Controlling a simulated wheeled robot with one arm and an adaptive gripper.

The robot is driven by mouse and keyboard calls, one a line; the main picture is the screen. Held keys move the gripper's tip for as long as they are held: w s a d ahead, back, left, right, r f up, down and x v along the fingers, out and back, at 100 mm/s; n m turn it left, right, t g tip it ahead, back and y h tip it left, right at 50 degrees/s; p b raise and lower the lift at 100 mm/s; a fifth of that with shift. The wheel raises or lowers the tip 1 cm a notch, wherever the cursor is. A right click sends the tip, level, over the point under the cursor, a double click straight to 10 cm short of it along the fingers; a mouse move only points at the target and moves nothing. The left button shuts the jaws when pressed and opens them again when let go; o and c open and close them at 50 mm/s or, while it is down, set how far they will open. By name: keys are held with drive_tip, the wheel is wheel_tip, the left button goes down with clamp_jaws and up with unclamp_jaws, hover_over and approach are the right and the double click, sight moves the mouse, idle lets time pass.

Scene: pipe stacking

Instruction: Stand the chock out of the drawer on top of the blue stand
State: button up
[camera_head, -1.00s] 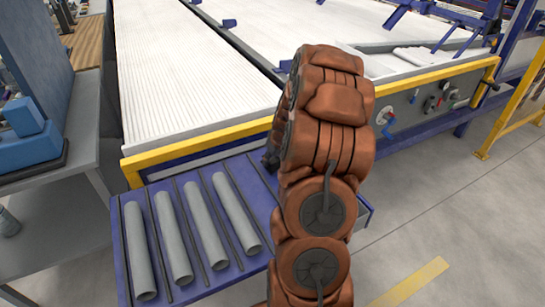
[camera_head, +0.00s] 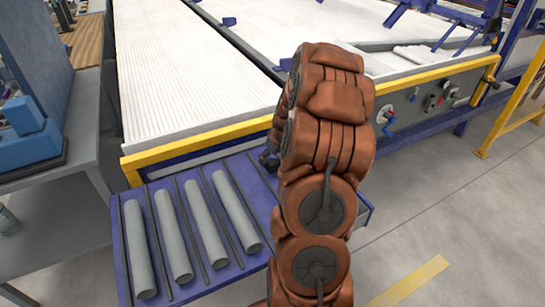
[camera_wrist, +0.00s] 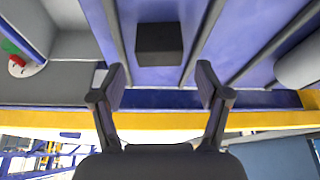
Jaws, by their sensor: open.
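The chock (camera_wrist: 160,43), a small dark block, lies in the blue drawer (camera_head: 203,291), in a lane between two dark dividers. It shows in the wrist view only; my arm hides that part of the drawer in the head view. My gripper (camera_wrist: 162,86) is open and empty, its two fingers apart below the block in the wrist picture, with no contact visible. In the head view only a dark bit of it shows behind the arm. A blue stepped thing (camera_head: 30,133), likely the blue stand, is on the grey table at the left.
Several grey pipes (camera_head: 203,222) lie in the drawer's left lanes, between dividers. The yellow-edged machine bed (camera_head: 205,133) rises right behind the drawer. A grey table (camera_head: 70,205) with a blue panel (camera_head: 38,55) is at the left. Open floor (camera_head: 440,225) lies to the right.

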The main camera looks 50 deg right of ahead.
drive_tip(key=shift+r, duration=0.1)
drive_tip(key=v, duration=1.1)
drive_tip(key=shift+s+r, duration=0.25)
drive_tip(key=shift+r, duration=0.1)
drive_tip(key=shift+a, duration=0.15)
drive_tip(key=s+a+r+n+g+y+p, duration=0.1)
drive_tip(key=s+a+r, duration=0.15)
drive_tip(key=a, duration=0.85)
drive_tip(key=s+a+r+n+g+y+p, duration=0.15)
drive_tip(key=a+r, duration=0.25)
drive_tip(key=a, duration=0.8)
drive_tip(key=s+a+r+g+p, duration=0.1)
drive_tip(key=s+a+r, duration=0.1)
drive_tip(key=s+a, duration=0.4)
drive_tip(key=s+a+r+g+h+p, duration=0.1)
drive_tip(key=s+a, duration=0.6)
drive_tip(key=s, duration=0.7)
drive_tip(key=shift+s+r+g+p, duration=0.25)
drive_tip(key=shift+r+g+p, duration=0.15)
drive_tip(key=shift+g+p, duration=0.3)
